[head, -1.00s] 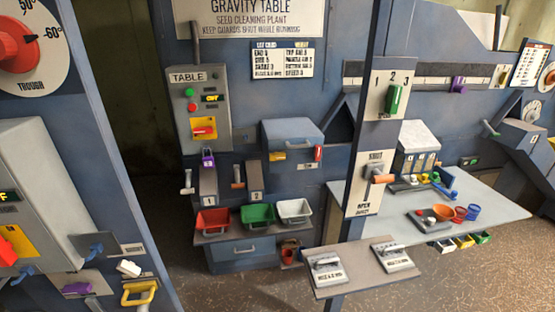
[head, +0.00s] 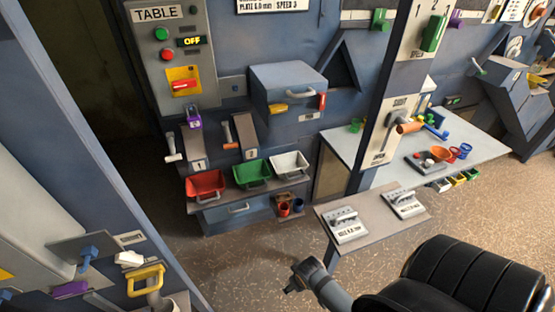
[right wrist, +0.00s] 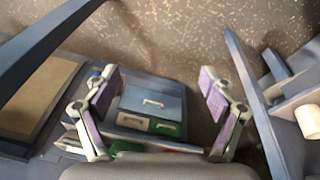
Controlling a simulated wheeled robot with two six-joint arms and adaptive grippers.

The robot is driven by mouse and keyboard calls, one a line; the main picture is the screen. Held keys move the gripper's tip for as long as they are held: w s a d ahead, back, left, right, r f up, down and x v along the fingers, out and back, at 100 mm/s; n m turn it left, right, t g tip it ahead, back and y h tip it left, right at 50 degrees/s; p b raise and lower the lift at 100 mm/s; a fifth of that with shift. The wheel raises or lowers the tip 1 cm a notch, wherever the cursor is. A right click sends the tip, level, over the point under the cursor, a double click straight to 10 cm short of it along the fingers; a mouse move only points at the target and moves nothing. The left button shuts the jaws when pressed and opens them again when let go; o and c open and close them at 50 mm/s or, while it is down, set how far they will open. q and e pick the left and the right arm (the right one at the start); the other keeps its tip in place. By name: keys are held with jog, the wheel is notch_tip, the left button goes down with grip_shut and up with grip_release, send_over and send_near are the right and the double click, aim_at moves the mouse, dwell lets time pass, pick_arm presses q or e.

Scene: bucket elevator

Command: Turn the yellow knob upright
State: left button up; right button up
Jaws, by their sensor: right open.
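A small yellow knob (head: 277,108) is on the front of the blue-grey box (head: 288,84), at its left side. Its bar lies roughly sideways. A red knob (head: 322,101) at the right of the same front stands upright. My right gripper (right wrist: 158,82) is open and empty in the right wrist view, its purple pads wide apart. The yellow knob cannot be made out there. A grey-blue arm part with a dark end (head: 310,276) shows at the bottom of the head view, well apart from the box. My left gripper is not in view.
A red tray (head: 205,184), green tray (head: 254,172) and white tray (head: 289,162) stand on a shelf below the box. A small table (head: 372,216) with two plates stands to the right. Open floor (head: 250,260) lies in front. A post (head: 392,100) rises right of the box.

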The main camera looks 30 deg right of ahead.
notch_tip(320, 180, up, 9)
jog(key=w+d+t, duration=0.1)
jog(key=w, duration=0.2)
jog(key=m+t+h, duration=0.3)
jog(key=t, duration=1.1)
send_near(279, 111)
jog(key=p+x, duration=0.2)
jog(key=x, duration=0.6)
jog(key=shift+w+r, duration=0.1)
jog(key=shift+r, duration=0.05)
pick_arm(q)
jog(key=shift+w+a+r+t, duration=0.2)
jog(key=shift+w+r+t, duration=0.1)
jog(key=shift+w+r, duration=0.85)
pick_arm(e)
jog(key=shift+w, duration=0.3)
jog(key=c, duration=1.1)
jog(key=shift+c, duration=0.2)
